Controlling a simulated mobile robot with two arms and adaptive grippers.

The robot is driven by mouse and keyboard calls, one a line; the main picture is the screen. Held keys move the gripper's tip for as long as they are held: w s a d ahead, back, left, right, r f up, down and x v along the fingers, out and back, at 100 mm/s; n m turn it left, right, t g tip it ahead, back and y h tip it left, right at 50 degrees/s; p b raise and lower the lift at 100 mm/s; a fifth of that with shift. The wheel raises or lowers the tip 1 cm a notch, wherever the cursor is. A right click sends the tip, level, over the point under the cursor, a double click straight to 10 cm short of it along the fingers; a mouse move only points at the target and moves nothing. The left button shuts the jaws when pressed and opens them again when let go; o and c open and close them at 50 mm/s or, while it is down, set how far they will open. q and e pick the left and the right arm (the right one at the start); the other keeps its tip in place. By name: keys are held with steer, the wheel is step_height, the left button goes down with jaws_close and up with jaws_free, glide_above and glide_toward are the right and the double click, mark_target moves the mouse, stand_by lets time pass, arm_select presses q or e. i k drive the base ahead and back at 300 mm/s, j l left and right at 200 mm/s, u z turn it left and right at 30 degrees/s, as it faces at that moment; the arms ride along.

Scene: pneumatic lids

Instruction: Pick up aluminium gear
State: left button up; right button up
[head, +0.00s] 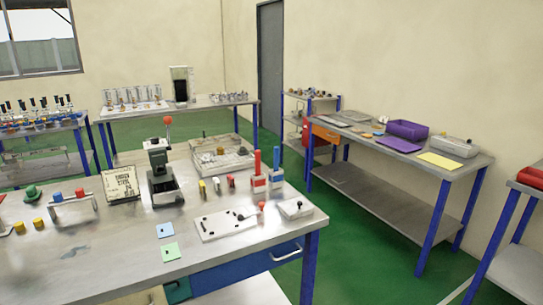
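I cannot pick out an aluminium gear with certainty in the head view. Several small grey metallic parts (230,97) stand on the back table (200,104), too small to tell their shape. More small parts (312,94) sit on the top of a blue-legged shelf unit at the back, also too small to identify. Neither of my grippers shows in the view.
A side table (385,140) carries a purple bin (408,130). Green floor (375,255) is clear between them.

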mark_target(206, 158)
steer(key=i+l+z, duration=0.3)
steer(key=z, duration=0.15)
steer(key=i+l+z, duration=0.3)
steer(key=z, duration=0.2)
steer(key=i+z, duration=0.95)
steer(key=i+u, duration=0.25)
steer(key=i, duration=0.2)
steer(key=i+u, duration=0.25)
steer(key=i, duration=0.2)
steer(key=i+l+u, duration=0.25)
steer(key=i, duration=0.2)
